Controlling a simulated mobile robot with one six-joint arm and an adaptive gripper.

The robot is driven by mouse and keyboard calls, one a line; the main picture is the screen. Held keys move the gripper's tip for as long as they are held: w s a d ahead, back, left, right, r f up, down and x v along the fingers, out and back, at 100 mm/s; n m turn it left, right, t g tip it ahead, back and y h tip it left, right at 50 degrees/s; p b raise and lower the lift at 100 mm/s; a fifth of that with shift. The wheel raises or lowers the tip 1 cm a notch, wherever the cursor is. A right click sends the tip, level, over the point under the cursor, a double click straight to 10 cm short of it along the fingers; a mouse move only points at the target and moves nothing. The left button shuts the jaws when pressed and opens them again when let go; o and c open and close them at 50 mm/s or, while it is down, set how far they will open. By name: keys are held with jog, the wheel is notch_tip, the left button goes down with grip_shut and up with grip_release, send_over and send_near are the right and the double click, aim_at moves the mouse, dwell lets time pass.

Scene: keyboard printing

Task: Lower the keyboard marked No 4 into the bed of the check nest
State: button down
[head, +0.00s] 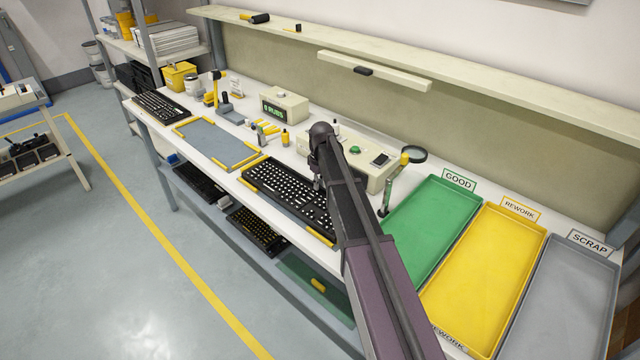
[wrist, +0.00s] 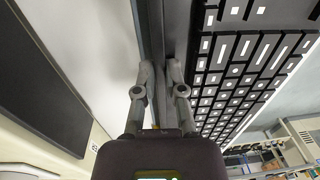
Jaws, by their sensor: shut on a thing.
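A black keyboard with white keys (head: 288,190) lies level at the right-hand nest on the bench, whose yellow corner piece (head: 320,238) shows at the front right. I cannot tell whether it rests in the bed or hangs just above it. No number is legible. My gripper (head: 317,182) is at its right rear part, mostly hidden behind my arm. In the wrist view my gripper (wrist: 163,68) is shut on the keyboard's edge, and the keyboard (wrist: 245,70) fills the right side. The fingertips are hard to make out.
An empty blue-grey nest (head: 215,143) with yellow edges lies to the left, and another keyboard (head: 160,106) beyond it. A box with a green button (head: 354,150) stands behind. Green (head: 432,215), yellow (head: 485,260) and grey (head: 565,300) trays lie empty at right.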

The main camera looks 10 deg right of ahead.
jog(key=shift+f, duration=0.2)
dwell(0.4)
jog(key=c, duration=0.6)
grip_release()
jog(key=shift+c, duration=0.2)
jog(key=shift+r, duration=0.1)
jog(key=shift+s+r+p, duration=0.1)
jog(key=shift+r+p, duration=3.3)
jog(key=shift+r, duration=0.05)
jog(key=s+m, duration=0.7)
jog(key=s, duration=2.2)
jog(key=shift+d+h, duration=0.2)
jog(key=shift+h, duration=0.1)
